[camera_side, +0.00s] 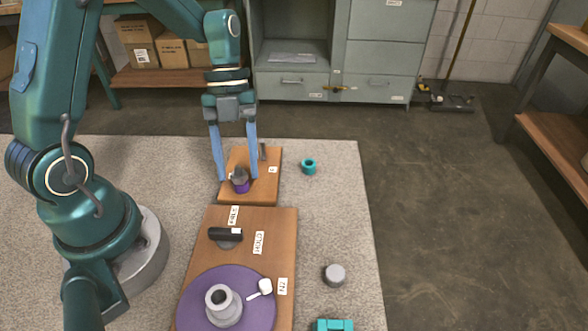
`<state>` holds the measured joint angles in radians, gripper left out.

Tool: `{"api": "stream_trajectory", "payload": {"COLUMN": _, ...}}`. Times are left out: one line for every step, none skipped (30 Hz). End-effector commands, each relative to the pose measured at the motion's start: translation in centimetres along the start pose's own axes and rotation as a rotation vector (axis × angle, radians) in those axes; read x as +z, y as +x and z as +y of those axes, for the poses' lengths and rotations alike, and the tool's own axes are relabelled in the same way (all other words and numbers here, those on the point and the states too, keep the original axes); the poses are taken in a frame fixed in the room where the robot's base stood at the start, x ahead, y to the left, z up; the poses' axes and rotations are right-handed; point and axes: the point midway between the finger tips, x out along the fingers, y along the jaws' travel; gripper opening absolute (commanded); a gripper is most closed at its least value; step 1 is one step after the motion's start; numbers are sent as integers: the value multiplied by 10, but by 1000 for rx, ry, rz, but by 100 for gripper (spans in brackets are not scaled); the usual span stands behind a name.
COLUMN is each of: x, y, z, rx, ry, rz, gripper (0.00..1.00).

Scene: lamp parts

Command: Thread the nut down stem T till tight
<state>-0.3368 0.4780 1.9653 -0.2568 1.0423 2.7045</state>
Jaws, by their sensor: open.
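My gripper (237,178) points down over a small wooden board (227,197), its two blue fingers spread apart. Between the fingers stands a small part with a dark grey top (239,173) and a purple lower portion (242,187). The fingers appear to stand to either side of it; contact cannot be made out. A short grey upright piece (263,151) is at the back of the same board, near a small white label too small to read surely. Which part is the nut and which is stem T cannot be told for certain. A teal ring (309,166) lies on the mat to the right.
A larger board (278,220) in front carries a black cylinder (226,234), a purple disc (194,303) with a pale collar (223,306), and a white piece (260,289). A grey round part (335,274) and teal block (333,325) lie right. The mat's right side is mostly clear.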

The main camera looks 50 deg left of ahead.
Motion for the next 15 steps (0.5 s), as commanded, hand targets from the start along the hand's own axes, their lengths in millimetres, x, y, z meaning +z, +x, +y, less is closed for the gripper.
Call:
{"api": "stream_trajectory", "payload": {"x": 0, "y": 0, "z": 1, "rx": -12, "ry": -31, "rz": 0, "gripper": 55}}
{"api": "stream_trajectory", "payload": {"x": 0, "y": 0, "z": 1, "rx": -18, "ry": -45, "rz": -1, "gripper": 55}}
{"api": "stream_trajectory", "payload": {"x": 0, "y": 0, "z": 1, "rx": -29, "ry": -70, "rz": 1, "gripper": 55}}
{"api": "stream_trajectory", "payload": {"x": 0, "y": 0, "z": 2, "rx": -40, "ry": -97, "rz": 1, "gripper": 55}}
{"api": "stream_trajectory", "payload": {"x": 0, "y": 0, "z": 2, "rx": -55, "ry": -133, "rz": 0, "gripper": 55}}
{"api": "stream_trajectory", "payload": {"x": -1, "y": 0, "z": 3, "rx": -80, "ry": -195, "rz": 1, "gripper": 55}}
{"api": "stream_trajectory", "payload": {"x": -1, "y": 0, "z": 4, "rx": -102, "ry": -245, "rz": 1, "gripper": 55}}
{"api": "stream_trajectory", "payload": {"x": -2, "y": 0, "z": 4, "rx": -123, "ry": -298, "rz": 1, "gripper": 55}}
{"api": "stream_trajectory", "payload": {"x": -2, "y": 0, "z": 5, "rx": -151, "ry": -364, "rz": 0, "gripper": 55}}
{"api": "stream_trajectory", "payload": {"x": -2, "y": 0, "z": 5, "rx": -170, "ry": -411, "rz": 1, "gripper": 55}}
{"api": "stream_trajectory", "payload": {"x": -2, "y": 0, "z": 6, "rx": -188, "ry": -452, "rz": 0, "gripper": 55}}
{"api": "stream_trajectory", "payload": {"x": -2, "y": 1, "z": 6, "rx": -207, "ry": -501, "rz": 0, "gripper": 55}}
{"api": "stream_trajectory", "payload": {"x": -2, "y": 1, "z": 6, "rx": -221, "ry": -532, "rz": 0, "gripper": 55}}
{"api": "stream_trajectory", "payload": {"x": -2, "y": 1, "z": 6, "rx": -230, "ry": -554, "rz": -1, "gripper": 55}}
{"api": "stream_trajectory", "payload": {"x": -2, "y": 1, "z": 6, "rx": -240, "ry": -577, "rz": 1, "gripper": 55}}
